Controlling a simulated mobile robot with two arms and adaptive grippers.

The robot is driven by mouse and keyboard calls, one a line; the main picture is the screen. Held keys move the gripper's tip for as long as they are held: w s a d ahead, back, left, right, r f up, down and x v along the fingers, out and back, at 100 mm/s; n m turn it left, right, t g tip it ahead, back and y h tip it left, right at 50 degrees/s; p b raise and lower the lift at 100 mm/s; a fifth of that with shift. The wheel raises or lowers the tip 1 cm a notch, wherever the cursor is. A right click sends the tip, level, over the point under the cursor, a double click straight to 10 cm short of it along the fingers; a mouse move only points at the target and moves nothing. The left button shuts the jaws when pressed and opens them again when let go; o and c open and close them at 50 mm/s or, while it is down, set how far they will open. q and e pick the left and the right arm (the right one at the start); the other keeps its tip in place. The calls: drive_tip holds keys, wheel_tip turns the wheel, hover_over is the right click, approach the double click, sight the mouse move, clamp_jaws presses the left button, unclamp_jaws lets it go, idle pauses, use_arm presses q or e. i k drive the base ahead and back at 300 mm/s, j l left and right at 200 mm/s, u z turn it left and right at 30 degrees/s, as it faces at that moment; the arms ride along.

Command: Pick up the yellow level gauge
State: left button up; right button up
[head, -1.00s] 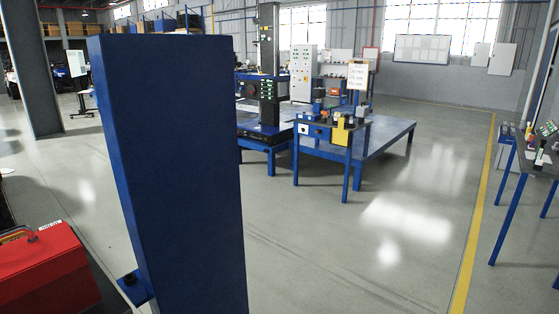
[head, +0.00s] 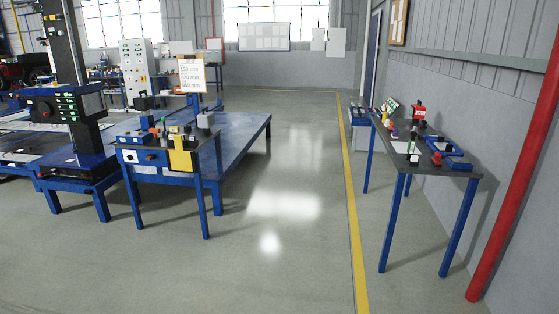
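A small yellow and purple item (head: 394,133) sits on the dark table (head: 455,184) at the right. Both are too small in the view to tell surely which is the level gauge. Neither of my grippers shows in the head view, and nothing of my arms is visible.
A large low blue platform (head: 245,140) lies behind the small table. A dark machine column (head: 70,60) stands at the left. A red pipe (head: 515,170) runs by the right wall. The floor (head: 280,220) between the tables is clear, with a yellow line (head: 352,200).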

sight(173, 129)
drive_tip(key=i+u, duration=0.35)
drive_tip(key=i, duration=0.25)
drive_tip(key=i+u, duration=0.3)
drive_tip(key=i, duration=0.3)
drive_tip(key=i+l+u, duration=0.35)
drive_tip(key=i, duration=0.2)
drive_tip(key=i+j+u, duration=0.2)
drive_tip(key=i+u, duration=0.2)
drive_tip(key=i, duration=0.6)
drive_tip(key=i+l+u, duration=0.1)
drive_tip(key=i+u, duration=0.3)
drive_tip(key=i, duration=0.55)
